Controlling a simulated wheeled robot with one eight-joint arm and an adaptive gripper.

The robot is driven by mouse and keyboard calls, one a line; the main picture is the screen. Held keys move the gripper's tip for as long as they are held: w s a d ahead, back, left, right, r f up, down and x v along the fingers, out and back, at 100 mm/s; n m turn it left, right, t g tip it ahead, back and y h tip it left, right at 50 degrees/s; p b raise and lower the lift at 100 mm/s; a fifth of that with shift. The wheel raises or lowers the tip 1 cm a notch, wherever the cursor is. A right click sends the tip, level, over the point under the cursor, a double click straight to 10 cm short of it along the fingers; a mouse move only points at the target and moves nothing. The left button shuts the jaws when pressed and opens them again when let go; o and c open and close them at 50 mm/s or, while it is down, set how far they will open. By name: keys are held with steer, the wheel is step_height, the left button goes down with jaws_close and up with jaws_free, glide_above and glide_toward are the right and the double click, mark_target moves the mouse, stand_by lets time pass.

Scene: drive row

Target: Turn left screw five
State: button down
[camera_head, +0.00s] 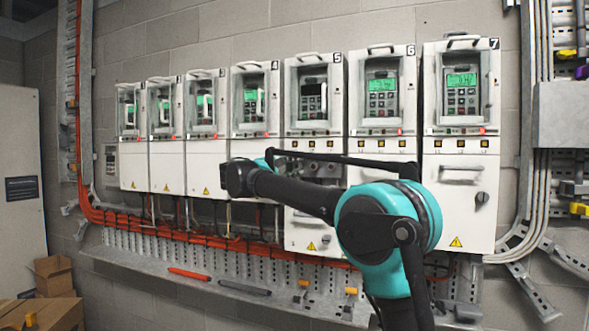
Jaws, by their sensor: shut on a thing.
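Drive five (312,75) is the cabinet marked 5 in the row on the wall, with a dark display panel behind its clear window. Small yellow labels run in a line below that window. Under them is a grey recessed area (318,169) with small round fittings. My arm crosses in front of this area and covers part of it, so I cannot single out the left screw. My teal and black arm reaches up from the bottom and bends at the left, in front of drive four (256,98). I cannot make out my gripper or its fingertips.
Several similar drives line the wall, including drive six (382,62) and drive seven (461,63). Below are orange cables (180,235) and a metal ledge (215,285) bearing a red tool (189,274) and a grey tool (244,287). Cardboard boxes (53,276) stand at the lower left.

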steer(key=shift+r+m+g+y, duration=0.1)
steer(key=shift+m+g+y, duration=0.45)
steer(key=shift+m, duration=1.25)
steer(key=shift+r+m+g+y, duration=0.1)
steer(key=shift+m+g+y, duration=0.15)
steer(key=shift+m+y, duration=1.05)
steer(key=shift+m+h, duration=0.45)
steer(key=shift+m, duration=0.15)
steer(key=c, duration=1.5)
jaws_free()
steer(key=shift+c, duration=0.2)
steer(key=v, duration=1.2)
steer(key=shift+a, duration=0.1)
